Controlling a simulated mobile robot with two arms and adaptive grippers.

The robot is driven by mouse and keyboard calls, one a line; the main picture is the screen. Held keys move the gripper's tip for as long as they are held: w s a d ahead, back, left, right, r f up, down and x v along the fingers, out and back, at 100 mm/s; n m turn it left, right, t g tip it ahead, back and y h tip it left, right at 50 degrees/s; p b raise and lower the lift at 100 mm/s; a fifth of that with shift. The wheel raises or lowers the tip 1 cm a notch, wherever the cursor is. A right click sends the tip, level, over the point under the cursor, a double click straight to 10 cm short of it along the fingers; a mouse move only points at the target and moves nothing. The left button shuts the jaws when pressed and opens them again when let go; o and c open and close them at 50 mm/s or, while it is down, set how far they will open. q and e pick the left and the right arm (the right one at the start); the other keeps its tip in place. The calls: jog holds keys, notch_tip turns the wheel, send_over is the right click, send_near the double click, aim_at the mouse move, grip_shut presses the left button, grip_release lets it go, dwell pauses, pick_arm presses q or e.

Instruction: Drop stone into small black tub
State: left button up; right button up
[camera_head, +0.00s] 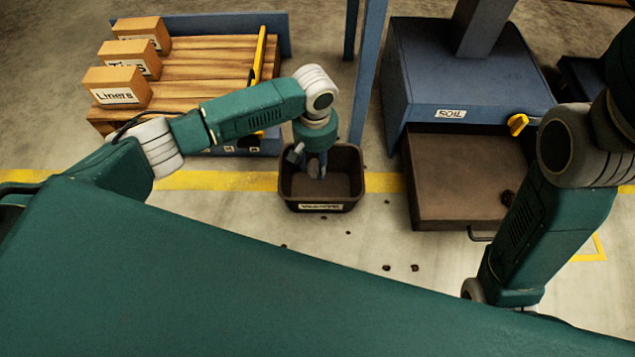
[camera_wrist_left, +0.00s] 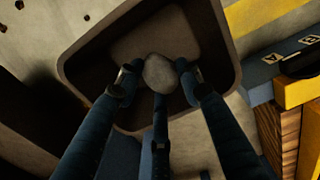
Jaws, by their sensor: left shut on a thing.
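The small black tub (camera_head: 325,207) stands on the floor in the middle of the head view, with a white label on its front. My left gripper (camera_head: 317,168) points down over the tub. In the left wrist view the gripper (camera_wrist_left: 158,85) is shut on a pale grey stone (camera_wrist_left: 160,72), held between its fingers above the tub's opening. The tub's rim (camera_wrist_left: 238,90) surrounds the stone in that view. The tub's floor looks empty where it shows. My right arm is at the right of the head view; its gripper is out of sight.
A blue soil machine (camera_head: 425,100) with a brown tray (camera_head: 450,180) stands right of the tub. A wooden pallet (camera_head: 205,65) bears boxes, the nearest marked Liners (camera_head: 118,90), at the left. A blue post (camera_head: 368,75) rises behind the tub. Dark clods (camera_head: 386,267) lie on the floor.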

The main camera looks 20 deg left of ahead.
pick_arm(q)
jog(key=o, duration=1.3)
jog(key=shift+r, duration=0.15)
notch_tip(320, 180, up, 12)
jog(key=shift+f, duration=0.1)
